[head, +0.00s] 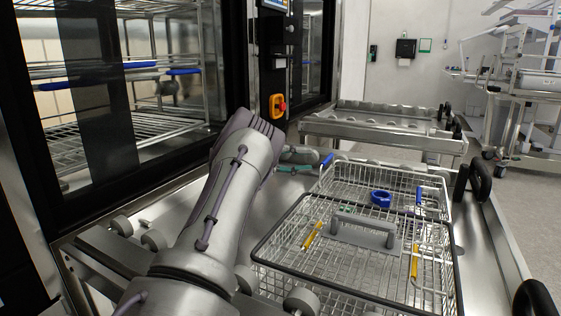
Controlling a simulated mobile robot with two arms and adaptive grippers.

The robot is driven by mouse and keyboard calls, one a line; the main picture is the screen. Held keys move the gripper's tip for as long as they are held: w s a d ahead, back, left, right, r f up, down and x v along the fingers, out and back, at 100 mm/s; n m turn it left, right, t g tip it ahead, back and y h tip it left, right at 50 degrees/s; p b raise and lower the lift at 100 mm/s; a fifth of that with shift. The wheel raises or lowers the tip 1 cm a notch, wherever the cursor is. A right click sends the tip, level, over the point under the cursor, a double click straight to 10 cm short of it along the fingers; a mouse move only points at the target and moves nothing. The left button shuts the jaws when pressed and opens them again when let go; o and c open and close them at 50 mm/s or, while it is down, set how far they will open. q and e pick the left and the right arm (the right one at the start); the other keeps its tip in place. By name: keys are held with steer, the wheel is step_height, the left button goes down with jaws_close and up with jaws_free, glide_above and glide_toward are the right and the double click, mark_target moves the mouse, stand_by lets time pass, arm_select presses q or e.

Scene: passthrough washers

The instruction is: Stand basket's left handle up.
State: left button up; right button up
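A wire basket with blue handles (340,185) sits on the steel cart. Its left blue handle (327,160) shows at the far left corner, and its right blue handle (419,195) is on the right side. In front is a black-rimmed wire basket (262,240) with a left yellow handle (312,235) and a right yellow handle (414,262). My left gripper (298,168) is just left of the left blue handle, partly hidden behind my forearm. I cannot tell whether it touches the handle or is open. My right gripper is out of view.
A blue ring (381,198) lies in the far basket. A grey bracket-like piece (362,230) is in the near basket. The steel cart (185,212) has rollers along its sides. Washer cabinet glass stands at left; another roller cart (385,122) is behind.

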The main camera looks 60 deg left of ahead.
arm_select(q)
steer(key=v, duration=0.8)
steer(key=shift+s, duration=0.15)
steer(key=shift+a, duration=0.1)
